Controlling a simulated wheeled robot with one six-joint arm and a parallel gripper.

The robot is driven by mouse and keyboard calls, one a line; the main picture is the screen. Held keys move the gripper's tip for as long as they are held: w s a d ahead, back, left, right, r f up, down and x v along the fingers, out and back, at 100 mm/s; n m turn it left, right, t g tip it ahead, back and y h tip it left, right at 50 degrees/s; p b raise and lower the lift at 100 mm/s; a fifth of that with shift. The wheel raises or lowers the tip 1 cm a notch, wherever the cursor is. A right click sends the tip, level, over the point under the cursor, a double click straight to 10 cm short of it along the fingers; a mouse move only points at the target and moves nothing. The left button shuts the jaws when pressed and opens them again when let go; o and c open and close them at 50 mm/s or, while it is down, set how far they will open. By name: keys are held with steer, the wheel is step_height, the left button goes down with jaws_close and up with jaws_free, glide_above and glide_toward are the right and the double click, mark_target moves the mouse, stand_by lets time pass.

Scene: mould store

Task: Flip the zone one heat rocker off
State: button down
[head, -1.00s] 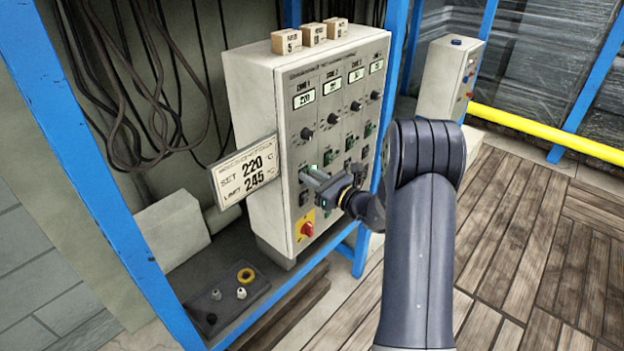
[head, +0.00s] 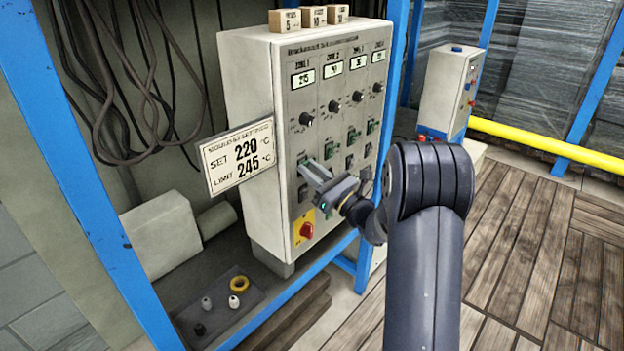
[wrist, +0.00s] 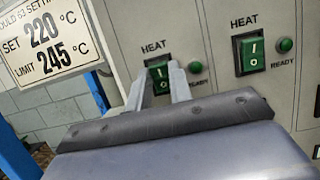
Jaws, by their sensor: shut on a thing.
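The control panel (head: 290,120) is a pale box with columns of displays, knobs and rockers. The zone one heat rocker (wrist: 158,74) is green, marked I and O, under a HEAT label in the wrist view. My gripper (head: 311,171) is at the zone one column, and its fingers also show in the wrist view (wrist: 159,84). One finger is on each side of the rocker, shut on it. The fingers hide part of it, and I cannot tell which end is pressed in. The zone one display (head: 303,78) appears to read 215.
The neighbouring heat rocker (wrist: 250,54) is close on the right. A card (head: 238,157) reads set 220, limit 245. A red and yellow switch (head: 306,230) sits low on the panel. Blue posts (head: 75,150) frame the left. Small wooden blocks (head: 312,16) stand on top.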

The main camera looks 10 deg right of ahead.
stand_by(0.3)
steer(key=c, duration=1.3)
jaws_free()
steer(key=b+v, duration=0.1)
steer(key=v, duration=0.9)
steer(key=shift+s+d+f+b, duration=0.2)
steer(key=shift+s+b, duration=0.1)
steer(key=shift+b, duration=0.1)
steer(key=shift+r, duration=0.1)
steer(key=p+x, duration=0.3)
steer(key=x, duration=0.8)
steer(key=shift+s+d+r, duration=0.1)
steer(key=shift+r, duration=0.05)
